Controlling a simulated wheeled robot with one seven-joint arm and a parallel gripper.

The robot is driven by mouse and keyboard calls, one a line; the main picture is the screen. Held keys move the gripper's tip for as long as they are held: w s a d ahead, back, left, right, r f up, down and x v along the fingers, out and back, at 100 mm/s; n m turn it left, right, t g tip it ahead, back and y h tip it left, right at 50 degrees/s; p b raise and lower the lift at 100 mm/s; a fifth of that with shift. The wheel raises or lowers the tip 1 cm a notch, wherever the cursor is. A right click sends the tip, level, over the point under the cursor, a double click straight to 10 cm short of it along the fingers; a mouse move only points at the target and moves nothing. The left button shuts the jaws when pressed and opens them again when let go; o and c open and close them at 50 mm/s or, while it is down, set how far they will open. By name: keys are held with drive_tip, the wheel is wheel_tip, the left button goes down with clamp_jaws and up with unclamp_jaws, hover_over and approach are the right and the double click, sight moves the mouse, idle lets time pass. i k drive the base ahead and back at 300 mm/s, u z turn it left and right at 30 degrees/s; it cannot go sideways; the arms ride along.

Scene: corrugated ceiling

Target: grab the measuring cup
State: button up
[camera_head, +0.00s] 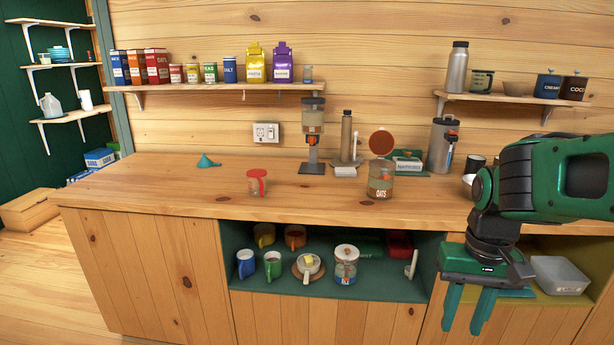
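A clear cup with a dark handle and markings, which looks like a measuring cup (482,82), stands upright on the right wall shelf between a steel bottle and a small bowl. A second clear vessel with a red rim and red handle (257,184) stands on the counter; I cannot tell whether it is also a measuring cup. My gripper (464,324) is at the lower right, fingers pointing down and apart, with nothing seen between them. It is in front of the cabinet, well below the shelf and right of the red-handled vessel.
The wooden counter (130,190) holds an oats jar (381,186), a dispenser (312,140), a funnel (206,162) and a tall flask (443,145). The open cubby below holds mugs and a lidded jar (345,265). A grey bin (562,277) is right of my gripper. The counter's left part is mostly clear.

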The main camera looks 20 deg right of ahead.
sight(256, 178)
drive_tip(key=z, duration=0.35)
drive_tip(key=i, duration=0.85)
drive_tip(key=z, duration=0.35)
